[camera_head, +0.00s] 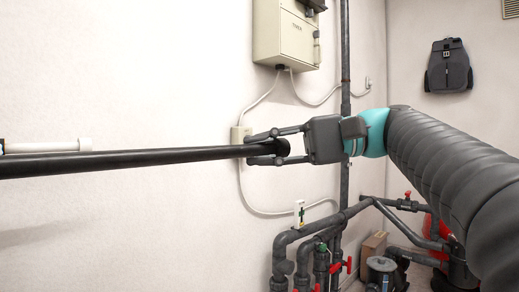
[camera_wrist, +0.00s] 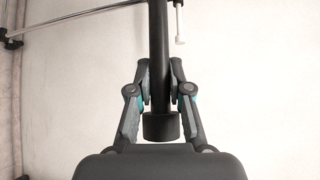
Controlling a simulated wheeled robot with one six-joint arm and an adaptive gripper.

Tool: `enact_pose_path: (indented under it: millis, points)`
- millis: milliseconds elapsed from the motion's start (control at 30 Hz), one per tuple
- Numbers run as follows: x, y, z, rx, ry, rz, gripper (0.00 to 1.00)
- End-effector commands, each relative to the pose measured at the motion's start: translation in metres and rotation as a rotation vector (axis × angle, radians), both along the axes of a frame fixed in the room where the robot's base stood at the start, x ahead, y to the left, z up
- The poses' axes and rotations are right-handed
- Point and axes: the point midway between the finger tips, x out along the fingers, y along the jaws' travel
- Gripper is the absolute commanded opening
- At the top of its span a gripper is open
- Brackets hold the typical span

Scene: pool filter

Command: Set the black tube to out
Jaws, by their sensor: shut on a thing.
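The black tube (camera_head: 130,158) is long and roughly level in the head view, running from the left edge to my gripper (camera_head: 276,147). In the wrist view the tube (camera_wrist: 159,60) comes down from the top between the fingers of my gripper (camera_wrist: 158,72), and its thicker end cap (camera_wrist: 161,127) lies close to the palm. The fingers are shut on the tube near this end, one on each side. The tube's far end is outside the head view.
A white pipe (camera_head: 50,145) is at the left behind the tube. A beige electrical box (camera_head: 287,35) hangs on the wall above my gripper. Grey pipes with red valve handles (camera_head: 336,267) stand below. A backpack (camera_head: 448,66) hangs at the right.

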Motion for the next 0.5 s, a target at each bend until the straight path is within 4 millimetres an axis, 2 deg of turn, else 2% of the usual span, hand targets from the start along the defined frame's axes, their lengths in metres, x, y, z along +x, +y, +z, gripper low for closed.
enact_pose_path:
  millis: [67,100,167,500]
  points:
    - [0.0000,0.0000,-0.0002,0.000,0.000,0.001,0.00]
    - [0.0001,-0.0002,-0.0003,0.000,0.000,0.001,0.28]
    - [0.0003,-0.0006,-0.0002,0.000,0.001,0.000,0.43]
    - [0.0013,-0.0034,0.0002,0.000,0.000,-0.005,0.44]
